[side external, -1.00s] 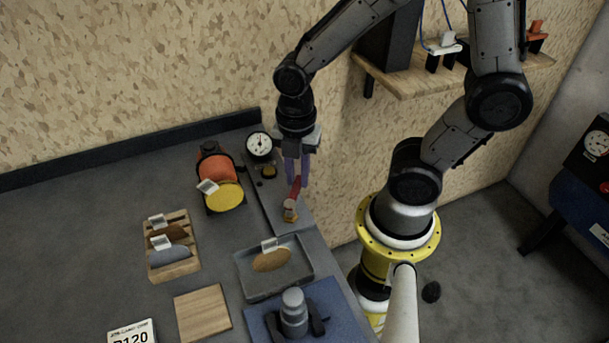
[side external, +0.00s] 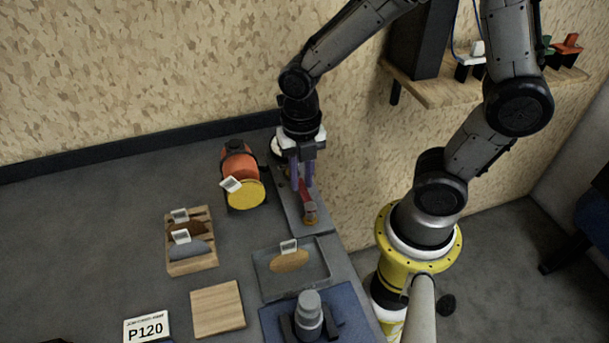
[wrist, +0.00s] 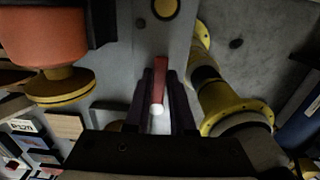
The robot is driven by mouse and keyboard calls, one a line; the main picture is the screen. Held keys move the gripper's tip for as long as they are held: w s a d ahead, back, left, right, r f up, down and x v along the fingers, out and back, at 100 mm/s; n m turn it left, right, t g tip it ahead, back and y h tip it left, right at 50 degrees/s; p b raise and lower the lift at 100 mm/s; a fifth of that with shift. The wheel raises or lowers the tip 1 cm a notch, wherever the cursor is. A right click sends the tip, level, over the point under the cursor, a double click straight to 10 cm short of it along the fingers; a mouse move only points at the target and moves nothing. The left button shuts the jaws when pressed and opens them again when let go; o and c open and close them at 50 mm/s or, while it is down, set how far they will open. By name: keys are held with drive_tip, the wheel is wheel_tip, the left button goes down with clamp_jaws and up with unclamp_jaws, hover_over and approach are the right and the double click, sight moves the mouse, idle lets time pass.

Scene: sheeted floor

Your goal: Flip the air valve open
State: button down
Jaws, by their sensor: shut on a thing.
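The air valve has a red lever (side external: 305,191) on a brass-coloured body (side external: 311,216), on a grey plate (side external: 318,228) at the bench's right edge. My gripper (side external: 302,183) points down with its purple fingers shut on the lever. In the side view the lever leans up and left from the valve body. In the wrist view the red lever (wrist: 160,70) lies between my dark fingers (wrist: 159,84), with a pale tip towards the palm. The valve body is not clear in the wrist view.
An orange machine with a yellow disc (side external: 247,194) stands left of the plate. A grey tray (side external: 300,283) lies in front. A wooden rack (side external: 192,262) and wooden board (side external: 217,309) are further left. The gauge (side external: 276,147) is partly hidden behind my gripper.

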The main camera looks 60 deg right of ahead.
sight(301, 185)
drive_tip(key=shift+w+a, duration=0.1)
idle(0.3)
drive_tip(key=c, duration=0.8)
unclamp_jaws()
drive_tip(key=shift+o, duration=0.2)
drive_tip(key=shift+r, duration=0.1)
wheel_tip(301, 185, up, 14)
